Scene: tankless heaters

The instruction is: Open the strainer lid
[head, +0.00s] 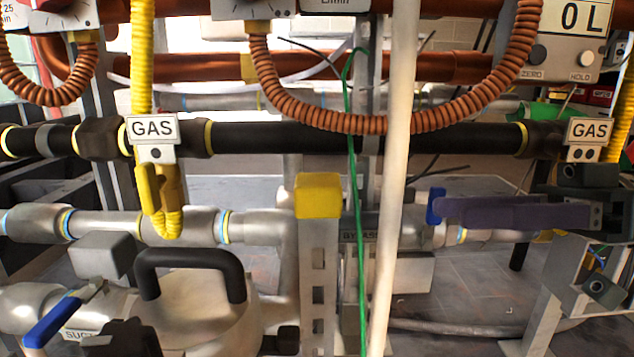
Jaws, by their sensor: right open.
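The strainer (200,305) is a pale grey round vessel at the lower left of the head view. Its lid carries a thick black arched handle (190,258). Dark knob-like parts sit at its lower left (125,340) and lower right (286,340). The lid looks seated, though its lower part is cut off by the frame. My right gripper (598,232) is at the right edge, with dark pads above and below a gap. It is open and far to the right of the lid. My left gripper is not visible.
A blue-handled valve (50,322) stands left of the strainer. A yellow-capped post (319,195), a green cable (354,180) and a white vertical pipe (395,180) stand between strainer and right gripper. A dark purple bar (510,212) lies beside that gripper. A black gas pipe (300,137) crosses above.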

